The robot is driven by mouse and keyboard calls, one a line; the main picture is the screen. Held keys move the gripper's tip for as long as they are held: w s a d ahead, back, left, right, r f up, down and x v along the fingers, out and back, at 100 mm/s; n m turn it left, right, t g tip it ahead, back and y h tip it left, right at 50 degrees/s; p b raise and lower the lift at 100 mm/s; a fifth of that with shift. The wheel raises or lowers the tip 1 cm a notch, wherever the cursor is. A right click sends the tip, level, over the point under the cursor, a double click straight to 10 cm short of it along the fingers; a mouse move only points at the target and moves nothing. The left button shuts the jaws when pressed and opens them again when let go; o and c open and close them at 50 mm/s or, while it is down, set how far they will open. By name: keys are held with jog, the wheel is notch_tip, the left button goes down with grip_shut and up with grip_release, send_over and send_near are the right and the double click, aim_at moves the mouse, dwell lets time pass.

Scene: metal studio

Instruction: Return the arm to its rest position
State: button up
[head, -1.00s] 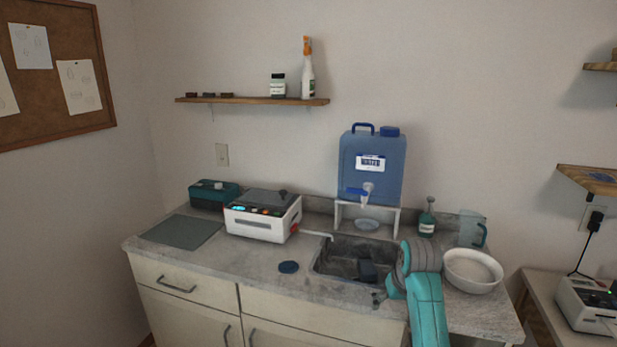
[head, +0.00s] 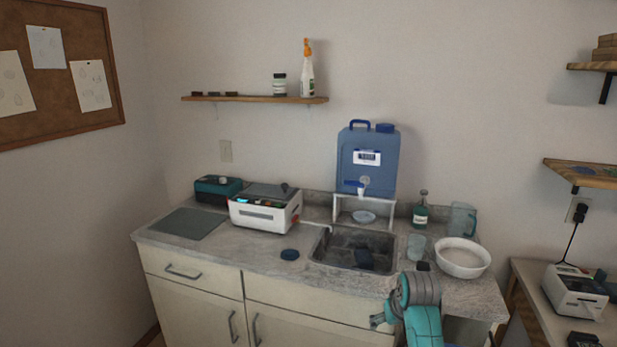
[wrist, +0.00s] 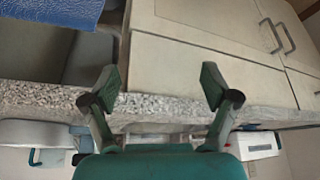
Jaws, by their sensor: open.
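My arm shows in teal and grey at the lower right of the head view, in front of the counter. My gripper (wrist: 160,90) shows in the wrist view with its two dark fingers spread wide and nothing between them. In that view it is in front of the counter's speckled edge (wrist: 160,106) and the pale cabinet fronts (wrist: 200,30).
The counter (head: 220,252) holds a sink (head: 335,250), a white bowl (head: 462,258), a white device (head: 262,213) and a blue lid (head: 290,254). A blue water jug (head: 366,170) stands on a white stand behind the sink. A side table (head: 530,280) stands at right.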

jog(key=s+a+f+t, duration=0.2)
jog(key=s+f+t, duration=0.1)
jog(key=s+f, duration=1.6)
jog(key=s+f+t, duration=0.2)
jog(key=s, duration=0.8)
jog(key=s+r+t, duration=0.1)
jog(key=s+r, duration=0.2)
jog(key=s, duration=0.5)
jog(key=s+r+t, duration=0.1)
jog(key=s+r, duration=0.1)
jog(key=s, duration=0.6)
jog(key=s+a+r+t, duration=0.1)
jog(key=s+r+t, duration=0.1)
jog(key=s+r, duration=1.2)
jog(key=shift+s+r+m+t, duration=0.3)
jog(key=shift+r+m, duration=0.1)
jog(key=shift+r, duration=0.45)
